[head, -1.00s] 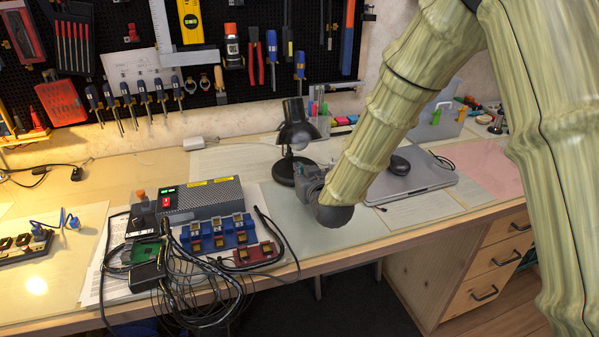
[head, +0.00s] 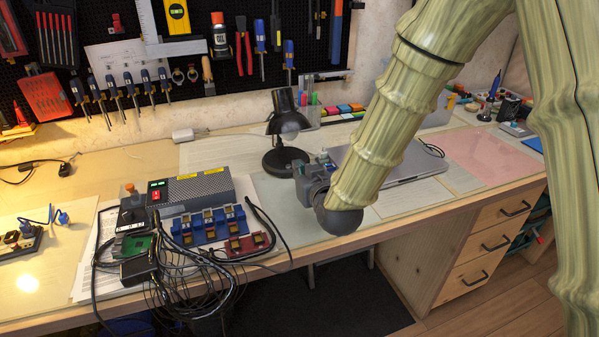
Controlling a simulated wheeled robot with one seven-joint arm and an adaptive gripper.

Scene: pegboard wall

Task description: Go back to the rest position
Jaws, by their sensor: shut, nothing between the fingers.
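My gripper (head: 304,180) shows at the end of my bamboo-textured arm, over the front middle of the workbench. It points away from the camera toward the back left, with its fingers small and largely hidden behind its own body. It looks shut, and I see nothing held in it. The base of the black desk lamp (head: 286,160) is just behind it in the picture. I cannot tell the exact gap between them.
A grey control box (head: 200,188) with blue and red modules (head: 207,226) and tangled black cables (head: 195,285) lies left of my gripper. A laptop (head: 410,165) is partly behind my arm. Tools hang on the pegboard (head: 110,52). Drawers (head: 495,240) stand at right.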

